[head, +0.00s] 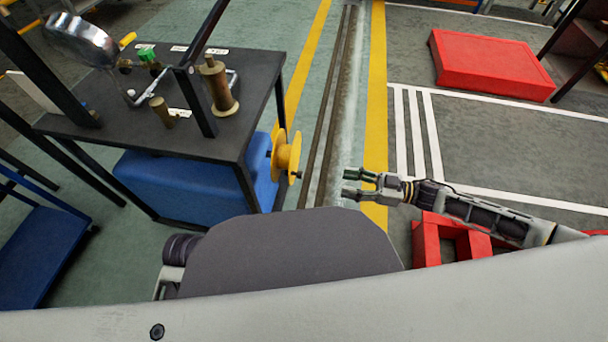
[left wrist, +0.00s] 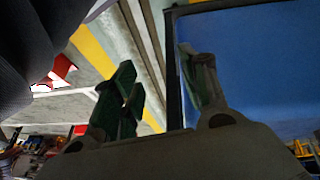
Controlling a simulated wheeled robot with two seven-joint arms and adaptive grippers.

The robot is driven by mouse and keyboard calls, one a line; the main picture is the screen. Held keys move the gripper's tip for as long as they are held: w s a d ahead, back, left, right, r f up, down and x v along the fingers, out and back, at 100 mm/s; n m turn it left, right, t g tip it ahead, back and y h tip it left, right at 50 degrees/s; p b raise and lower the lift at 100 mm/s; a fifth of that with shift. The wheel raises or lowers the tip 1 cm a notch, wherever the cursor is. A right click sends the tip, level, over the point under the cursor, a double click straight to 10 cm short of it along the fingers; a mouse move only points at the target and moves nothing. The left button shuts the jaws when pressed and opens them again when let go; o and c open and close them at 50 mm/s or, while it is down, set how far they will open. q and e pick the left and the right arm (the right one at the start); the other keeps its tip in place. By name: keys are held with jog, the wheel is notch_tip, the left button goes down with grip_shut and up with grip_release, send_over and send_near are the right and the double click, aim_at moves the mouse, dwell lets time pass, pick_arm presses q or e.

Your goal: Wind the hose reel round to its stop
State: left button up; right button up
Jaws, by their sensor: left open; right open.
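The yellow hose reel (head: 285,155) is mounted on the right side of the black bench, beside the blue tank (head: 190,182). A small dark knob shows on its right face. My right gripper (head: 349,183) is open and empty, to the right of the reel and apart from it. My left gripper (left wrist: 160,85) shows only in the left wrist view, with its two green-padded fingers apart. A blue panel (left wrist: 260,65) fills the right of that view behind one finger. The reel cannot be made out in the left wrist view.
The black bench top (head: 105,118) carries brass parts, a green-handled valve and a round metal gauge, with dark posts rising from it. A red block (head: 490,65) lies at the back right. A red frame (head: 430,240) sits under my right arm. A blue trolley (head: 40,255) stands left.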

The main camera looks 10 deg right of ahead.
pick_arm(q)
jog(key=shift+f, duration=0.1)
pick_arm(e)
jog(key=shift+a, duration=0.15)
jog(key=b, duration=0.3)
send_near(292, 158)
jog(key=a+f, duration=0.5)
pick_arm(q)
notch_tip(292, 158, down, 8)
jog(key=d+t+h, duration=0.1)
jog(key=d, duration=0.1)
jog(key=shift+w+r+n+b, duration=0.2)
jog(key=shift+r+n+b, duration=0.05)
jog(key=shift+n+b, duration=0.05)
pick_arm(e)
jog(key=shift+w+a, duration=0.1)
jog(key=shift+a, duration=0.65)
pick_arm(q)
jog(key=shift+w, duration=0.1)
pick_arm(e)
jog(key=shift+c, duration=0.2)
pick_arm(q)
jog(key=shift+w+r, duration=0.1)
jog(key=shift+r, duration=0.05)
pick_arm(e)
grip_shut()
